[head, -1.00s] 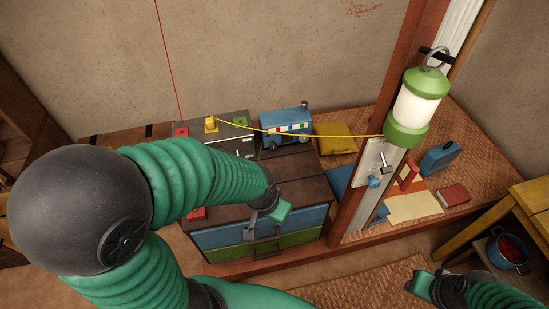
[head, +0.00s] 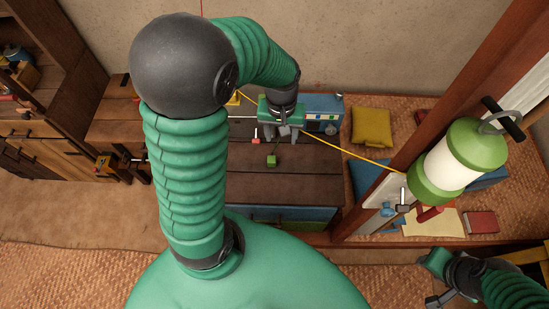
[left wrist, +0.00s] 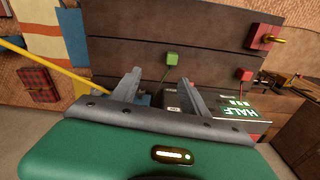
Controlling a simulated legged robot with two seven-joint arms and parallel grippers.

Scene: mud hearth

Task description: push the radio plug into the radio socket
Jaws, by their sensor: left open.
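A small green plug-like block (head: 271,160) with a thin lead lies on the dark wooden chest top (head: 305,187); it also shows in the left wrist view (left wrist: 172,58). A small red block (head: 256,141) is to its left. I cannot tell which is the radio plug. My left gripper (head: 284,135) is open and empty, behind the green block in the picture; its fingers also show in the left wrist view (left wrist: 158,82). The blue radio-like box (head: 325,108) is partly hidden behind it. No radio socket is clearly visible. My right gripper (head: 437,280) is at the lower right.
A yellow cable (head: 345,153) runs across to a green-and-white lantern (head: 454,163) by the wooden post. A dark box with a lit "HALF" display (left wrist: 238,112) is near the gripper. A red block with a brass part (left wrist: 265,37) lies farther off. A yellow cushion (head: 372,127) is at the right.

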